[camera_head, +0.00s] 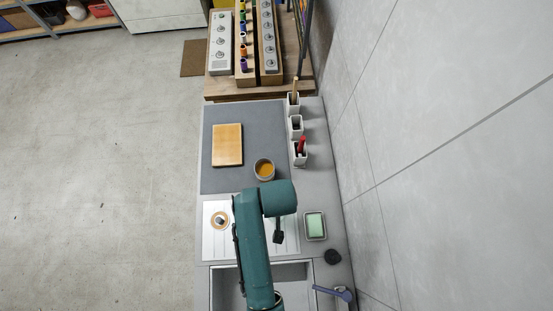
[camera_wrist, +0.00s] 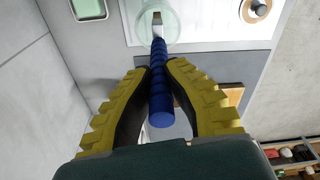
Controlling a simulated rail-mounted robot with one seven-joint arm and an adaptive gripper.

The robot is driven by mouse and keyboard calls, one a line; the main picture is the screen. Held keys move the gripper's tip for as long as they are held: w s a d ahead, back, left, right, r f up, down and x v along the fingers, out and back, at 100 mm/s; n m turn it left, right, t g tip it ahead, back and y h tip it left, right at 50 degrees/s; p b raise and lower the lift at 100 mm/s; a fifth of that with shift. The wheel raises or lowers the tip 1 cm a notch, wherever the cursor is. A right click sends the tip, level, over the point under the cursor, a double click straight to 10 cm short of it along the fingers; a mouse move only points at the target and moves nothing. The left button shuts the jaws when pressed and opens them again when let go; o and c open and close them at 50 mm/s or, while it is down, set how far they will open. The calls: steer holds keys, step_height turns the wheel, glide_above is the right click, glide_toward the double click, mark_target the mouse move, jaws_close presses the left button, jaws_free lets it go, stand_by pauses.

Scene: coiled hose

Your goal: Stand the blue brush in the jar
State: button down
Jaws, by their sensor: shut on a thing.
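A clear greenish glass jar (camera_wrist: 174,30) is at the top of the wrist view. The brush's tip lies within the jar's outline; I cannot tell whether it is inside or only above it. In the head view my arm hides most of the jar and the brush, and my fingers cannot be made out.
A green sponge dish (camera_head: 315,226) is right of my arm. A round wooden-rimmed item (camera_head: 219,219) sits on the white board (camera_head: 212,245). Beyond are a brown-filled cup (camera_head: 264,169), a cutting board (camera_head: 227,145) and white holders (camera_head: 299,158) along the wall. A sink and blue tap (camera_head: 334,293) are in front.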

steer(key=shift+f+b, duration=0.9)
steer(key=shift+f, duration=1.3)
steer(key=c, duration=1.2)
jaws_free()
steer(key=shift+o, duration=0.2)
step_height(320, 180, up, 12)
steer(key=s, duration=0.1)
steer(key=shift+d, duration=0.15)
